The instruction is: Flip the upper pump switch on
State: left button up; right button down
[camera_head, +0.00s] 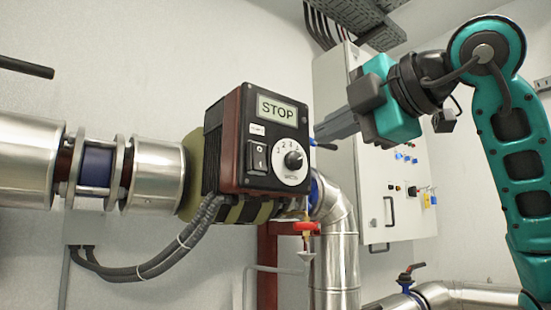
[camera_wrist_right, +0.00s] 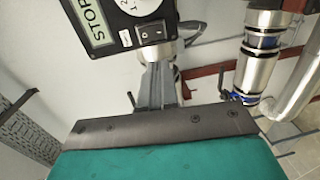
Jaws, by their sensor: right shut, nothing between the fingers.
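The pump control box (camera_head: 240,150) is dark with a red-brown edge, and its display reads STOP. Its black rocker switch (camera_head: 257,157) sits on the front face, left of a white dial (camera_head: 291,163) with a black knob. The switch (camera_wrist_right: 152,32) also shows near the top of the right wrist view, beyond the fingertips. My right gripper (camera_head: 322,133) is shut and empty, just right of the box in the head view. In the wrist view its grey fingers (camera_wrist_right: 159,76) point toward the box, below the switch. I cannot tell whether they touch the box.
Black cables (camera_head: 150,268) hang from the box's lower left. A silver pipe (camera_head: 337,245) and a red valve handle (camera_head: 304,227) lie below it. A grey electrical cabinet (camera_head: 375,200) stands behind my right arm. The space in front of the box's face looks clear.

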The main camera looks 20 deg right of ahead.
aim_at(261, 166)
jog(key=p+x, duration=0.2)
jog(key=x, duration=1.1)
jog(key=shift+w, duration=0.25)
jog(key=shift+w+a+f+p, duration=0.1)
jog(key=shift+w+a+p, duration=0.05)
jog(key=shift+w+p, duration=0.15)
pick_arm(q)
jog(key=shift+s+a+r+y, duration=0.3)
jog(key=shift+s+a+r, duration=0.05)
jog(key=shift+a+r, duration=0.25)
jog(key=shift+d, duration=0.15)
jog(key=shift+f, duration=0.1)
